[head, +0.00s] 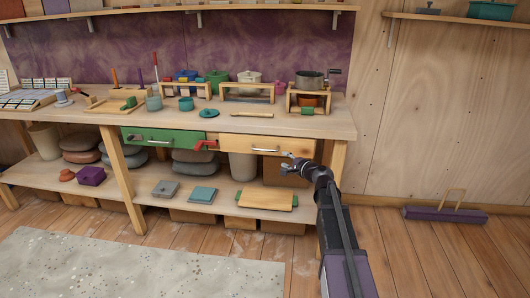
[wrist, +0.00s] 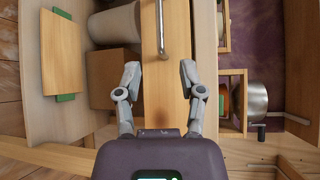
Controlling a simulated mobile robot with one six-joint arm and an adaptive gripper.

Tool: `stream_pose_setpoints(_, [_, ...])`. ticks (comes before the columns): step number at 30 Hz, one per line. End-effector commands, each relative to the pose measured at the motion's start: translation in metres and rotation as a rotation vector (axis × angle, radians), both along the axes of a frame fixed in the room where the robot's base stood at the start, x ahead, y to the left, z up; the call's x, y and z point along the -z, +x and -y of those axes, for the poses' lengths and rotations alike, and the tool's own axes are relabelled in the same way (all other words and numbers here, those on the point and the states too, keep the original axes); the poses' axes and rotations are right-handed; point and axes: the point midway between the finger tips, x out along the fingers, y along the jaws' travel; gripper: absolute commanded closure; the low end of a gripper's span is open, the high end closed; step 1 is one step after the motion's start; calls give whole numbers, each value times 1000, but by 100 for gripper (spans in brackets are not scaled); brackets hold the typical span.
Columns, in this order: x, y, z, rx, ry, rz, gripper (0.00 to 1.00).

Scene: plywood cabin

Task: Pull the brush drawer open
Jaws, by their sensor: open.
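Two drawers sit under the bench top. The plain wooden drawer (head: 240,146) on the right has a metal bar handle (head: 266,150). The green drawer (head: 182,139) on the left has its own bar handle (head: 159,141). Both look shut; I cannot tell which is the brush drawer. My gripper (head: 287,162) is near the right end of the wooden drawer, open and empty. In the wrist view its spread fingers (wrist: 160,70) face the wooden drawer front (wrist: 153,100). The handle (wrist: 162,30) lies beyond the fingertips, apart from them.
A red piece (head: 205,144) sits at the green drawer's right end. The bench top (head: 330,125) holds pots and small stands, including a metal pot (head: 310,80). The lower shelf holds a wooden board (head: 265,200) and bins. The floor in front is clear, with a speckled rug (head: 140,265).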

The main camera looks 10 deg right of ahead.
Motion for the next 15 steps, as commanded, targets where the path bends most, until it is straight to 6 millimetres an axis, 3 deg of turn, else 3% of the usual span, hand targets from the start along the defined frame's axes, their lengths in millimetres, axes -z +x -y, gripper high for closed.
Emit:
stream_pose_setpoints(8, [2, 11, -5, -2, -1, 0, 49])
stream_pose_setpoints(15, [7, 37, -18, -1, -1, 0, 49])
